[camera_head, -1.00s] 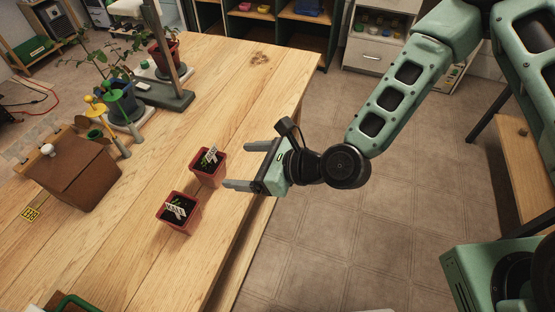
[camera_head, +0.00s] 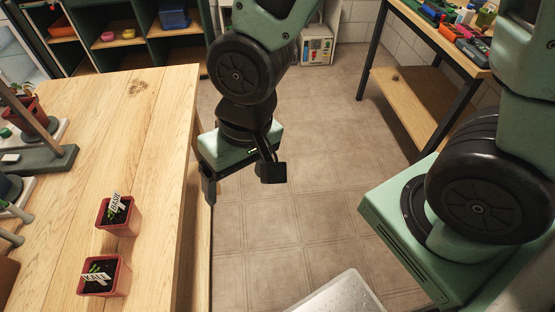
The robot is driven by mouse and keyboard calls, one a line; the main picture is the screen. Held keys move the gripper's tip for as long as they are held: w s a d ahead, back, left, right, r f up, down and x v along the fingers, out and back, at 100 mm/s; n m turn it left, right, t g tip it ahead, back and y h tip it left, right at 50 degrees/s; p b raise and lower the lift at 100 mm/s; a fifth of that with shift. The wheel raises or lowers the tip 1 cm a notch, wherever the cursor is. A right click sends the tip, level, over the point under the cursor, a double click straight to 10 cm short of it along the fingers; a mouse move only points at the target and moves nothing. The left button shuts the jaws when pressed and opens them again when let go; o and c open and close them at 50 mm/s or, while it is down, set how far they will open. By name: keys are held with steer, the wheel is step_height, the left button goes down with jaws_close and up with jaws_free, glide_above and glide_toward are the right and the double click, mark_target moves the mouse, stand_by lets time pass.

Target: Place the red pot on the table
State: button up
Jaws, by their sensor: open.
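Two small red pots stand upright on the wooden table (camera_head: 158,120), near its right edge. The farther red pot (camera_head: 125,224) holds a seedling and a white label that seems to read BASIL. The nearer red pot (camera_head: 108,288) holds a seedling and a label that seems to read KALE. My gripper (camera_head: 211,190) is at the table's right edge, to the right of and beyond both pots, with its fingers pointing down. It is open and holds nothing I can see.
A grey stand (camera_head: 45,160) and another potted plant (camera_head: 28,118) are at the table's left. A grey metal surface (camera_head: 340,297) shows at the bottom. A workbench with tools (camera_head: 445,35) stands at the back right. The tiled floor between is clear.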

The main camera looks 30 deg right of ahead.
steer(key=s+d+r+n+h, duration=0.1)
steer(key=s+d+r+n, duration=0.3)
steer(key=s+r+n, duration=0.1)
steer(key=shift+d+r+g+h, duration=0.25)
steer(key=shift+r+g+h, duration=0.05)
steer(key=shift+r, duration=0.35)
steer(key=shift+s, duration=0.1)
